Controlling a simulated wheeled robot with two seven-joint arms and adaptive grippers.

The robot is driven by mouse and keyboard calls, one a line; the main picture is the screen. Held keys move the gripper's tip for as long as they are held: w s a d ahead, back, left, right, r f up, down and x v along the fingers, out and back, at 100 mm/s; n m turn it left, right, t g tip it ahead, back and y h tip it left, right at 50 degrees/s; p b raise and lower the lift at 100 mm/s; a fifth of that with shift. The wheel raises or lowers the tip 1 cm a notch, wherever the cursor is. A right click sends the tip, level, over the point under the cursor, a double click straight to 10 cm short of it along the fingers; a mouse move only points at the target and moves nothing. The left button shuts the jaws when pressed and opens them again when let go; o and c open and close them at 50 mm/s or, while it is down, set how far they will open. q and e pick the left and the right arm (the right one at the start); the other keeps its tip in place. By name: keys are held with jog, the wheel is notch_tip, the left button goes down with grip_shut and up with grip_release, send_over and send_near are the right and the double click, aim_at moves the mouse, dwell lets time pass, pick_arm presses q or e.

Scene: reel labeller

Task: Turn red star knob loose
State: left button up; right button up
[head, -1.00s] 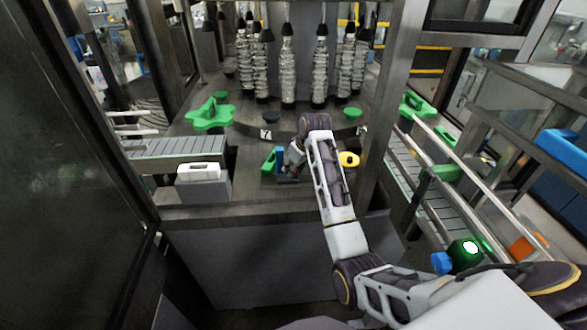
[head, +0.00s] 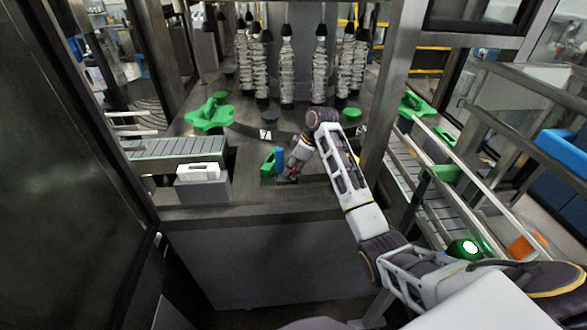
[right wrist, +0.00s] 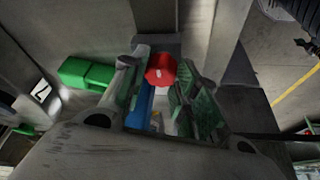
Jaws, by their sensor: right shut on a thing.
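The red star knob (right wrist: 160,70) shows in the right wrist view between the fingertips of my right gripper (right wrist: 155,82). The gripper is shut on it, one finger on each side. In the head view my right gripper (head: 290,172) is low at the front of the machine table, beside a blue upright part (head: 279,158). The knob is mostly hidden by the gripper there. My left gripper is not in view.
A green block (head: 268,162) stands just left of the blue part. A white part on a grey box (head: 203,190) stands further left, by a conveyor (head: 180,147). A green star wheel (head: 210,115) lies behind. A railed conveyor (head: 425,190) runs along the right.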

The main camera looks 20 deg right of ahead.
dwell(0.3)
jog(key=o, duration=1)
jog(key=shift+r, duration=0.15)
jog(key=v, duration=1.1)
jog(key=shift+s+d+r, duration=0.15)
jog(key=shift+s+r, duration=0.05)
jog(key=shift+r, duration=0.15)
jog(key=shift+w, duration=0.1)
